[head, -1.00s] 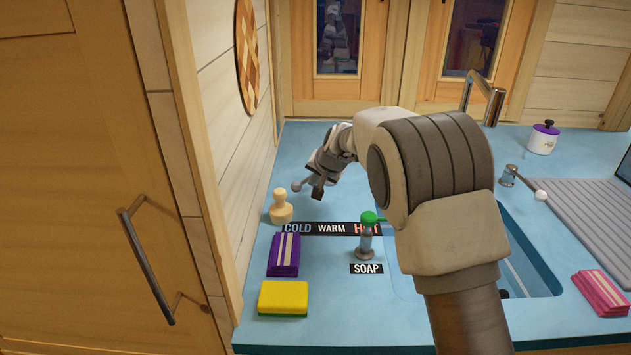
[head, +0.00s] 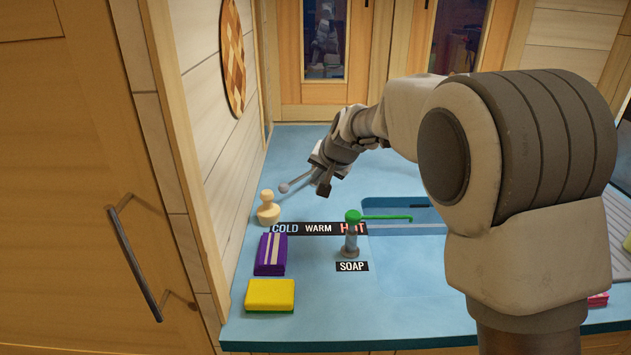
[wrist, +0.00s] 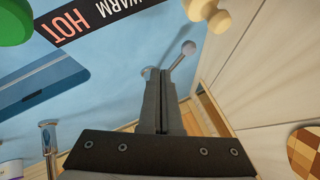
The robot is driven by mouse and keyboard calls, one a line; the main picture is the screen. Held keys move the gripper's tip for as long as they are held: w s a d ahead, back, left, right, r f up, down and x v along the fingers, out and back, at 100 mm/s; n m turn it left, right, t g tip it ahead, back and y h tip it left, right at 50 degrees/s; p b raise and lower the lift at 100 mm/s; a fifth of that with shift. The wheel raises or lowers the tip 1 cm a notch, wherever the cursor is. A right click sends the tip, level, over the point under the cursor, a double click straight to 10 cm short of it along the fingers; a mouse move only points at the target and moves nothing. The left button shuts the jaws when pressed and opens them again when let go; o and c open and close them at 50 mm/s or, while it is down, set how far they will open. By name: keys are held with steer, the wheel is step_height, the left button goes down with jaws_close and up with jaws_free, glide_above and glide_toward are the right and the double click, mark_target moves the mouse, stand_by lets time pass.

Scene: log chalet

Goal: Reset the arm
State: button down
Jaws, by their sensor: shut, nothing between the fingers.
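My gripper (head: 322,182) hangs above the back left of the blue counter (head: 300,150), near the plank wall. Its two dark fingers (wrist: 160,80) lie together in the wrist view, with nothing between them. My arm reaches in from the right of the head view, bent at a large grey elbow. A metal lever with a ball end (head: 284,187) shows beside the fingers, and its ball also shows in the wrist view (wrist: 188,48). I cannot tell whether the fingers touch the lever.
A cream knobbed piece (head: 268,209), purple cloth (head: 270,254) and yellow sponge (head: 270,294) line the left side. A green-topped soap dispenser (head: 352,238) stands by the COLD-WARM-HOT strip (head: 318,229). The sink (head: 395,208) is partly hidden by my arm. A cabinet handle (head: 134,262) juts out at left.

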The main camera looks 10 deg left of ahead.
steer(key=s+d+r+h+p, duration=0.1)
steer(key=s+d+r+p, duration=0.1)
steer(key=s+d+r, duration=0.5)
steer(key=s+d+r+h+p, duration=0.1)
steer(key=s+d+r+p, duration=0.1)
steer(key=s+d+r, duration=0.6)
steer(key=s+d+f+h+p, duration=0.1)
steer(key=s+d+p, duration=0.1)
steer(key=s+d, duration=0.5)
steer(key=s+d+f+n+h+p, duration=0.1)
steer(key=s+d+h+p, duration=0.1)
steer(key=s+d, duration=0.6)
steer(key=s, duration=0.5)
steer(key=shift+d+g, duration=0.25)
steer(key=shift+g, duration=0.15)
